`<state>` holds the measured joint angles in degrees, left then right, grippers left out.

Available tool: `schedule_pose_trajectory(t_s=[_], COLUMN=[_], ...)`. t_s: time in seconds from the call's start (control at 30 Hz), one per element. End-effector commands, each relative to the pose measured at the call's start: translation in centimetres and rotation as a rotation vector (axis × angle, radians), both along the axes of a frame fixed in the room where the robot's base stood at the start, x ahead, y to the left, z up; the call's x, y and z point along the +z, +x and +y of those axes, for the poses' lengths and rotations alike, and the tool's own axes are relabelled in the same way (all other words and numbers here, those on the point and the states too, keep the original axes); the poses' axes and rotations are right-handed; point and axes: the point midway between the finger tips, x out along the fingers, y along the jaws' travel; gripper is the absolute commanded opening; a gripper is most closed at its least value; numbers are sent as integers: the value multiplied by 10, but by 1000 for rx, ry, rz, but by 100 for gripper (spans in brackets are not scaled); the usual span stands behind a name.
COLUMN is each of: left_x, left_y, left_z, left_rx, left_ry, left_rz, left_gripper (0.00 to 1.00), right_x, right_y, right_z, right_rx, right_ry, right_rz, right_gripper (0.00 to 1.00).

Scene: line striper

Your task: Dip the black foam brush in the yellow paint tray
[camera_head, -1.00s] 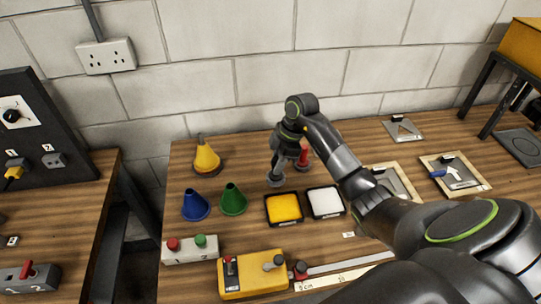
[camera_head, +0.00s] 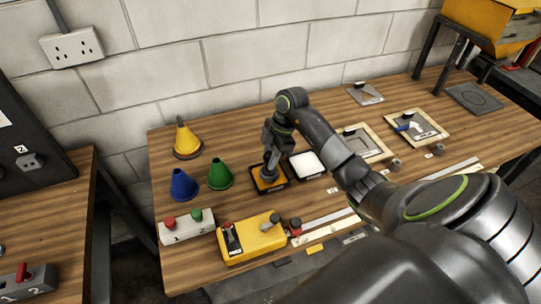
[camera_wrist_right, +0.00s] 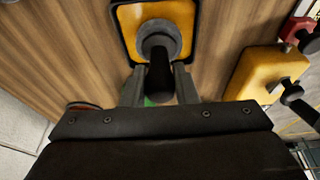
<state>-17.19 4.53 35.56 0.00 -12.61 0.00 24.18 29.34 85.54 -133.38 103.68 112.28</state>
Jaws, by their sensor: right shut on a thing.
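The yellow paint tray (camera_head: 272,186) is a black-rimmed square on the wooden bench, left of a similar white tray (camera_head: 307,165). My right gripper (camera_head: 269,160) is above the yellow tray, shut on the foam brush. In the right wrist view the brush (camera_wrist_right: 159,78) shows a black handle between the fingers and a round grey head, which lies over the yellow surface of the tray (camera_wrist_right: 183,14). The head appears at or very near the paint; contact cannot be told for sure. My left gripper is not in view.
Blue (camera_head: 183,186) and green (camera_head: 220,175) cones stand left of the tray, with a yellow cone (camera_head: 186,140) behind. A yellow control box (camera_head: 250,237) and a two-button box (camera_head: 187,227) stand in front. Framed stencils (camera_head: 416,126) lie to the right.

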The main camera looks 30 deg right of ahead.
Motion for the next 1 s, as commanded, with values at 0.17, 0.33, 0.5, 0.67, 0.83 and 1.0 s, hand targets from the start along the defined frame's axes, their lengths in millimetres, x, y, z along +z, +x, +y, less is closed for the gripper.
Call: schedule_pose_trajectory(t_s=[0.17,0.33,0.5,0.67,0.83,1.0], left_x=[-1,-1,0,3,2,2], left_y=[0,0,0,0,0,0], left_z=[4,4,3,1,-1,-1], left_rx=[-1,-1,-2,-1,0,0], left_ry=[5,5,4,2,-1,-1], left_rz=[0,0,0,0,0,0], left_gripper=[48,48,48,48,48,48], right_x=[-1,-1,-1,0,-1,-2], right_y=[0,0,0,0,0,0], right_z=[0,0,0,0,0,0], right_rx=[0,0,0,-1,0,0], right_ry=[0,0,0,0,0,0], right_rz=[0,0,0,0,0,0], right_gripper=[8,8,8,8,8,8])
